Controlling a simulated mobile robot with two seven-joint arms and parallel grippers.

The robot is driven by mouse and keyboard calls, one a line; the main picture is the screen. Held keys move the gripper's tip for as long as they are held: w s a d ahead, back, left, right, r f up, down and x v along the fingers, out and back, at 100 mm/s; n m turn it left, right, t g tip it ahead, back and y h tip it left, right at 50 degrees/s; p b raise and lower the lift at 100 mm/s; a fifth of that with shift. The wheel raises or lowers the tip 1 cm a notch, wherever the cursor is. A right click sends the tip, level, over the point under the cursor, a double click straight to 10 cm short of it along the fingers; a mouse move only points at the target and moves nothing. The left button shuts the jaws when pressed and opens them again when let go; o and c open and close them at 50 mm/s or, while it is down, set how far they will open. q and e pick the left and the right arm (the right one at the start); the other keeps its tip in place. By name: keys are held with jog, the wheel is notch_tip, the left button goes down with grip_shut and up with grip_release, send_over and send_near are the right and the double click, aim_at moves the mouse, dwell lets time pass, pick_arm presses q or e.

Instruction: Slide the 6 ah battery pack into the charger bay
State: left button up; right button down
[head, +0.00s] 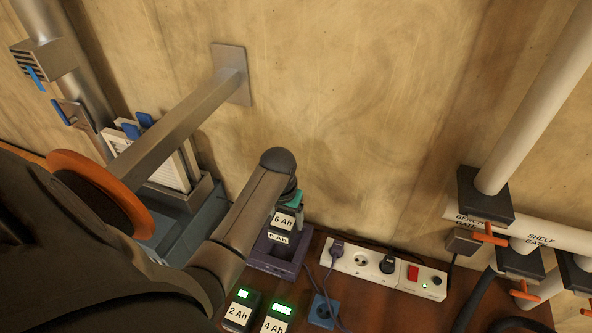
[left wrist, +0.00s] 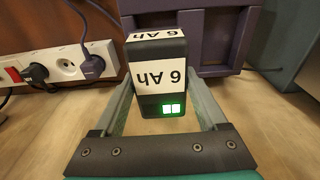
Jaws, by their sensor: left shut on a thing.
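The 6 Ah battery pack (head: 285,222) is a dark block with white 6 Ah labels. It also shows in the left wrist view (left wrist: 158,78), with a lit green display. My left gripper (head: 292,198) is shut on the pack; its fingers (left wrist: 160,98) flank it in the left wrist view. The purple charger (head: 277,264) stands on the bench below and around the pack in the head view. In the left wrist view the charger (left wrist: 205,40) is behind the pack. The pack hides the bay, so I cannot tell whether it touches it. My right gripper is not in view.
Packs marked 2 Ah (head: 238,317) and 4 Ah (head: 275,322) are at the front. A white power strip (head: 388,268) with plugs and cords lies right of the charger, with a blue socket box (head: 322,311) near it. Pipes with orange-handled valves (head: 488,236) stand at right.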

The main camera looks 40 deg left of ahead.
pick_arm(q)
jog(key=shift+f, duration=1.75)
jog(key=shift+f, duration=1.1)
dwell(2.1)
jog(key=o, duration=1)
jog(key=shift+o, duration=0.9)
jog(key=shift+s, duration=0.1)
jog(key=shift+d+f, duration=0.1)
jog(key=shift+f, duration=0.05)
jog(key=shift+r, duration=3.1)
